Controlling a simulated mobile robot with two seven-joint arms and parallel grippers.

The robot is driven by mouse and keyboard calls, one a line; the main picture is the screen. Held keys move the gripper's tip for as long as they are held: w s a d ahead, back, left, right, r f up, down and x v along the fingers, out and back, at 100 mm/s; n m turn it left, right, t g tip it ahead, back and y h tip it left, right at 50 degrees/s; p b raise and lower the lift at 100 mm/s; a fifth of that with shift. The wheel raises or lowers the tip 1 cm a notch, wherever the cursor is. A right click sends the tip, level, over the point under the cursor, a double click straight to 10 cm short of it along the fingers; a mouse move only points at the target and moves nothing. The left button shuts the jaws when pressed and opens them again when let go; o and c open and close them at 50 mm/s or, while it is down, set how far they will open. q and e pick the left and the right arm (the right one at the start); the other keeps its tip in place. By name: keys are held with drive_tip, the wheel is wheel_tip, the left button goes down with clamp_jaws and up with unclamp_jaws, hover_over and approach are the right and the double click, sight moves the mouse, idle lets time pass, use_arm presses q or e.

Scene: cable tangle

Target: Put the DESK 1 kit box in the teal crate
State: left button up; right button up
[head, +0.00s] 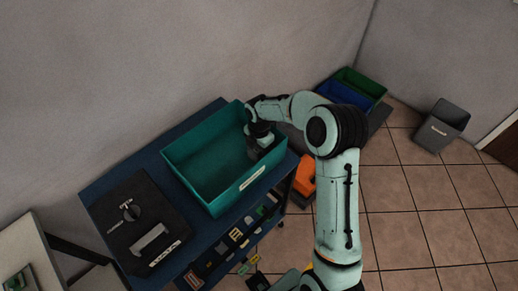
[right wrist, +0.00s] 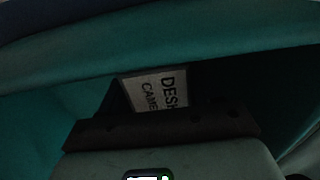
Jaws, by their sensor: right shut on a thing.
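The teal crate (head: 195,180) stands on the dark blue table, with a white label on its front wall. My right gripper (head: 262,150) reaches down inside its right end. It is shut on a dark box (right wrist: 118,98), whose white label reads "DESK" and "CAME" in the right wrist view; the rest of the label is cut off. I take it as the DESK 1 kit box. In the head view the gripper mostly hides the box. The teal crate wall (right wrist: 220,45) shows behind it in the wrist view. I cannot tell whether the box touches the crate floor. My left gripper is not in view.
A black mat or case (head: 185,225) with a grey device on it lies left of the crate. Several small items line the table's front side. Blue and green bins (head: 345,93), an orange object (head: 304,174) and a grey bin (head: 441,128) stand to the right.

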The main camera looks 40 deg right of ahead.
drive_tip(key=shift+f, duration=0.2)
drive_tip(key=o, duration=1.1)
drive_tip(key=shift+r, duration=0.1)
wheel_tip(320, 180, up, 12)
drive_tip(key=shift+f+p, duration=0.2)
drive_tip(key=shift+p, duration=0.3)
drive_tip(key=shift+r, duration=0.35)
